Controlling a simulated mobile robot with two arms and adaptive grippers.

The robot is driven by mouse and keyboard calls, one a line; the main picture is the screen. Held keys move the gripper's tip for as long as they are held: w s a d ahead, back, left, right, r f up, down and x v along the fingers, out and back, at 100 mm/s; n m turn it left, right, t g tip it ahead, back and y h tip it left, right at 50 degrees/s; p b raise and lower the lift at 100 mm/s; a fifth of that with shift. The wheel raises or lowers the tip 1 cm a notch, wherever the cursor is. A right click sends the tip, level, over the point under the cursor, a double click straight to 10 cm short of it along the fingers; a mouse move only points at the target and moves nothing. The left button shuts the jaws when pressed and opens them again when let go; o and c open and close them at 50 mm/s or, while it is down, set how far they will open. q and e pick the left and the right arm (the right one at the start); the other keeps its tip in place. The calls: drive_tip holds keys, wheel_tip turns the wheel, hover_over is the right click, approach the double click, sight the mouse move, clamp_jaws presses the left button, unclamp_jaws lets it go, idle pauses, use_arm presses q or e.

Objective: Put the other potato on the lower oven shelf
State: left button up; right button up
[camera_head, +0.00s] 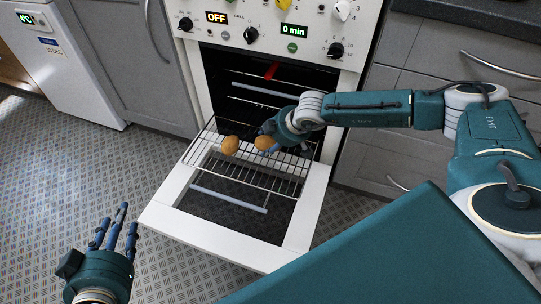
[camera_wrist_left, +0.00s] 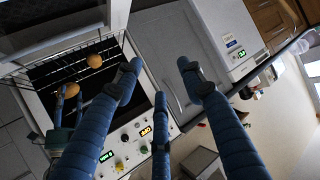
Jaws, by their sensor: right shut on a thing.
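One brown potato (camera_head: 230,144) rests on the pulled-out wire oven shelf (camera_head: 240,178), above the lowered oven door. It also shows in the left wrist view (camera_wrist_left: 94,61). My right gripper (camera_head: 268,136) reaches in over the same shelf from the right and is shut on a second potato (camera_head: 264,142), just right of the first. I cannot tell whether the held potato touches the wires. It also shows in the left wrist view (camera_wrist_left: 72,90). My left gripper (camera_head: 114,228) is open and empty, away from the oven at the lower left.
The white oven door (camera_head: 167,215) is folded down over the patterned floor. A higher rack (camera_head: 265,91) and a red thing (camera_head: 272,70) show inside the dark oven. Grey drawers (camera_head: 395,150) stand to the right. A white appliance (camera_head: 75,75) stands at the left.

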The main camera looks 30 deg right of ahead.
wheel_tip(320, 180, down, 2)
drive_tip(key=shift+f, duration=0.25)
wheel_tip(320, 180, down, 4)
drive_tip(key=shift+r+b, duration=0.2)
drive_tip(key=shift+b, duration=0.65)
use_arm(q)
drive_tip(key=w+d+r+t+h, duration=0.1)
drive_tip(key=r+t, duration=0.4)
drive_tip(key=r, duration=0.5)
drive_tip(key=shift+w+d+r+h, duration=0.35)
drive_tip(key=shift+w+d, duration=0.25)
drive_tip(key=shift+w, duration=0.5)
drive_tip(key=shift+r, duration=0.1)
use_arm(e)
drive_tip(key=shift+f, duration=0.1)
drive_tip(key=o, duration=1.4)
use_arm(q)
drive_tip(key=shift+r+t, duration=0.4)
